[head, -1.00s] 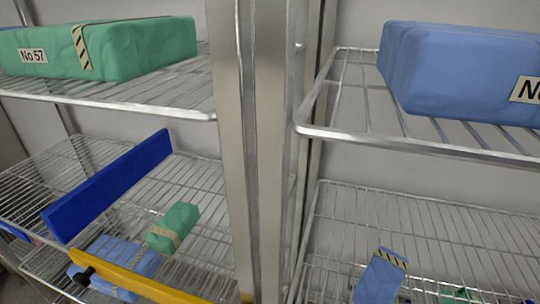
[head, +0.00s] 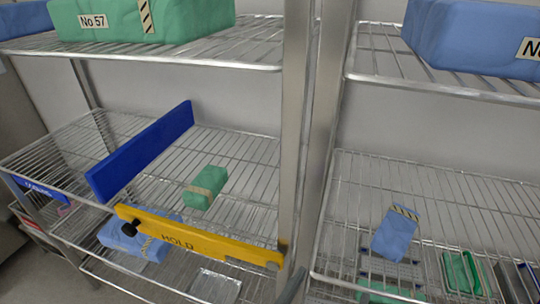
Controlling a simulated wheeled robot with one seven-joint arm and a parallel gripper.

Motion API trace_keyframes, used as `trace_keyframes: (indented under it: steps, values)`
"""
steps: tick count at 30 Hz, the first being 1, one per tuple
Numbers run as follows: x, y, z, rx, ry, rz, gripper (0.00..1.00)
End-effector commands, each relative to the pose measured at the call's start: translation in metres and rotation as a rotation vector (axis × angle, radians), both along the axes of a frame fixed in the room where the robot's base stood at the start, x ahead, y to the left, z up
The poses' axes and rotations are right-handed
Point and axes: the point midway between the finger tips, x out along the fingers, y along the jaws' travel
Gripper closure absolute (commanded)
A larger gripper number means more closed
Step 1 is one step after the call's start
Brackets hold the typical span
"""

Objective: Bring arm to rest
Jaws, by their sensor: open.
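My gripper and arm do not show in the head view. Wire shelves stand in front of me, split by metal posts (head: 302,120). On the left middle shelf (head: 245,160) a small green pack (head: 205,187) with a tan band lies to the right of an upright blue divider (head: 140,150). A yellow bar (head: 195,238) marked HOLD crosses the front of that left bay. A small blue pack (head: 395,233) with a striped band lies on the right middle shelf (head: 450,190).
A large green pack (head: 185,18) marked No 57 sits on the upper left shelf, and a large blue pack (head: 470,38) on the upper right. A blue pack (head: 125,240) shows behind the yellow bar. Green items (head: 462,272) stand low at right. Floor shows at lower left.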

Motion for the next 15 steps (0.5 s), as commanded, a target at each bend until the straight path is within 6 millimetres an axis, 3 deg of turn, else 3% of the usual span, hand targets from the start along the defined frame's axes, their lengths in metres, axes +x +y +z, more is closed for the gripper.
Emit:
trace_keyframes:
  steps: [9, 15]
  values:
    - [0.025, 0.042, -0.002, -0.056, -0.002, 0.289, 0.13]
    - [0.016, 0.069, -0.024, -0.061, -0.014, 0.548, 0.13]
